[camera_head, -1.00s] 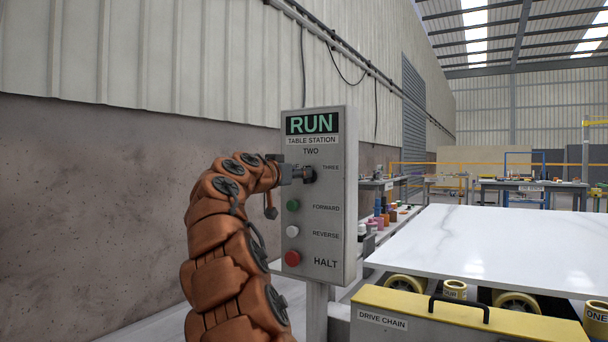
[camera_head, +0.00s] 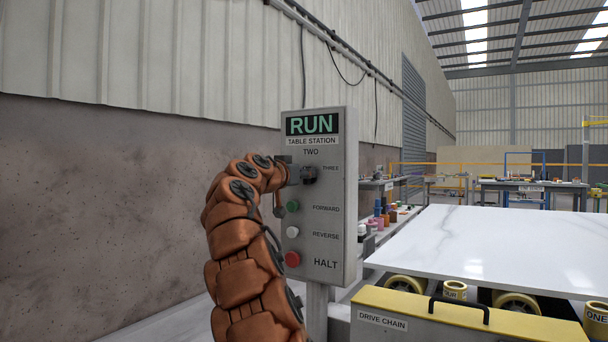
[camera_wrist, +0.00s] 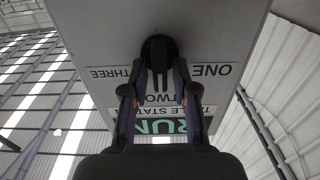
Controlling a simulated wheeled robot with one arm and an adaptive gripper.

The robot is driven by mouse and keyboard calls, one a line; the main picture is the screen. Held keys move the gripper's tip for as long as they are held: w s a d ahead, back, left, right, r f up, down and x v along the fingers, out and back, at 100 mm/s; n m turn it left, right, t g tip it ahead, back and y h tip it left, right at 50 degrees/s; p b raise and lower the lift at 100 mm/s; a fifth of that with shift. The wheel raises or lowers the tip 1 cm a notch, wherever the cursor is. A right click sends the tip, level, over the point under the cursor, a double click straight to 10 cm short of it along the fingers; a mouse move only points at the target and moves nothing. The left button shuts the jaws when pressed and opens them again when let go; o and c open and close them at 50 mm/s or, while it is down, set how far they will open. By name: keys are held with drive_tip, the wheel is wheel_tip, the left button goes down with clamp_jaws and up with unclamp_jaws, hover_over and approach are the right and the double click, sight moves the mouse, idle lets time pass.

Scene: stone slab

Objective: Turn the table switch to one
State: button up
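The table switch is a dark round knob (camera_wrist: 160,48) on the grey control box (camera_head: 326,222). It also shows at the box's upper part in the head view (camera_head: 309,174). In the wrist view the labels ONE, TWO and THREE stand upside down around it. My gripper (camera_wrist: 161,72) is at the knob, with one finger on each side. The fingers look apart, with a narrow gap between them; I cannot tell whether they touch the knob. The knob's pointer is not clear. In the head view my gripper (camera_head: 297,174) reaches the knob from the left and hides the ONE label.
Below the knob are a green button (camera_head: 293,206), a white button (camera_head: 292,232) and a red button (camera_head: 292,259). A white stone slab (camera_head: 500,245) on rollers and a yellow drive chain cover (camera_head: 450,318) stand to the right. A wall (camera_head: 90,200) runs along the left.

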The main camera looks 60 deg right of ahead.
clamp_jaws()
drive_tip(key=shift+n, duration=0.3)
drive_tip(key=shift+w+f+n+p, duration=0.1)
drive_tip(key=shift+w+n+p, duration=0.1)
drive_tip(key=shift+n+p, duration=1.45)
drive_tip(key=shift+w+f+n+p, duration=0.15)
drive_tip(key=shift+n+p, duration=0.9)
drive_tip(key=shift+n, duration=1.1)
drive_tip(key=shift+w+r+n+p, duration=0.1)
drive_tip(key=shift+w+n+p, duration=0.15)
drive_tip(key=shift+n+p, duration=1.4)
drive_tip(key=shift+f+n, duration=0.1)
drive_tip(key=shift+n, duration=0.25)
drive_tip(key=shift+o, duration=1.6)
unclamp_jaws()
